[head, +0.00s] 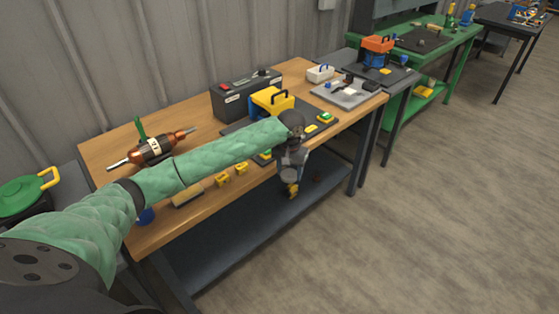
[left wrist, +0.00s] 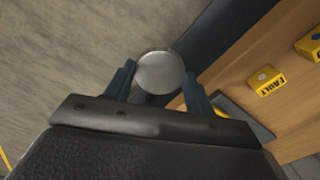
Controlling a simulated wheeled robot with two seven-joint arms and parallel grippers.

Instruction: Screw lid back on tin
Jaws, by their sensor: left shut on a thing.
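My left gripper (left wrist: 160,85) is shut on a round, silvery metal piece (left wrist: 160,72), gripped at its sides between two blue fingers. I see its flat round face in the left wrist view; I cannot tell whether it is the lid or the tin. In the head view the left gripper (head: 292,184) points down in front of the workbench's front edge, with a small yellowish thing at its tip. I cannot clearly make out a separate tin or lid on the bench. My right gripper is not in view.
The floor to the right is clear.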

